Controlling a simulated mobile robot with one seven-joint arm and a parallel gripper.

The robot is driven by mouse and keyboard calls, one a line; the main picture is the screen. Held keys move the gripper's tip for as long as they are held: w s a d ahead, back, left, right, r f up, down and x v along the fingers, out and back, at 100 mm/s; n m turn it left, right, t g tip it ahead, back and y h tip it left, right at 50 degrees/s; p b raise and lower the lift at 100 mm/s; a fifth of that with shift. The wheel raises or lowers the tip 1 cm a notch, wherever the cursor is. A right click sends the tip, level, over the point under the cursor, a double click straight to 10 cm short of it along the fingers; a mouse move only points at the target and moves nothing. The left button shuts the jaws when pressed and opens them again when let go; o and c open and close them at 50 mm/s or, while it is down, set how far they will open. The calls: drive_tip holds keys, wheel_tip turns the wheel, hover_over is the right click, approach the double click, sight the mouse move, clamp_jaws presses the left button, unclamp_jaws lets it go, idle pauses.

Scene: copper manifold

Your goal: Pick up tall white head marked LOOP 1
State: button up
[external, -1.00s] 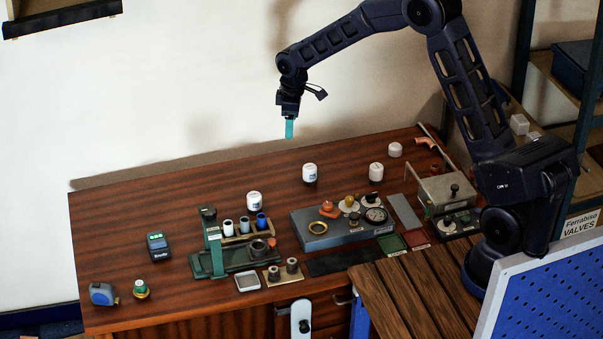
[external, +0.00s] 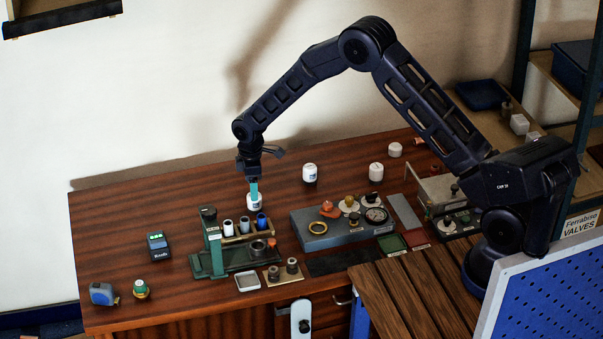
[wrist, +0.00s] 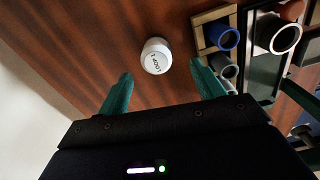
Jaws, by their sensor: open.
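A white head marked LOOP (wrist: 156,57) stands on the wooden bench in the wrist view, ahead of and between my two fingers. In the external view this white head (external: 254,204) is partly hidden behind my fingertips. My gripper (wrist: 161,88) is open and empty, with its teal fingers spread wider than the head. In the external view my gripper (external: 254,193) points down at the head.
A rack with several tubes (external: 244,232) stands close in front of the head, on the right in the wrist view. A green press (external: 211,245) is beside it. A grey block with fittings (external: 305,238) lies to the right. The bench at left and behind is mostly clear.

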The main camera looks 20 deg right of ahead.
sight(255, 203)
drive_tip(key=f, duration=0.7)
drive_tip(key=shift+w+d+f, duration=0.2)
drive_tip(key=shift+w, duration=0.05)
drive_tip(key=c, duration=1.1)
drive_tip(key=shift+r, duration=0.1)
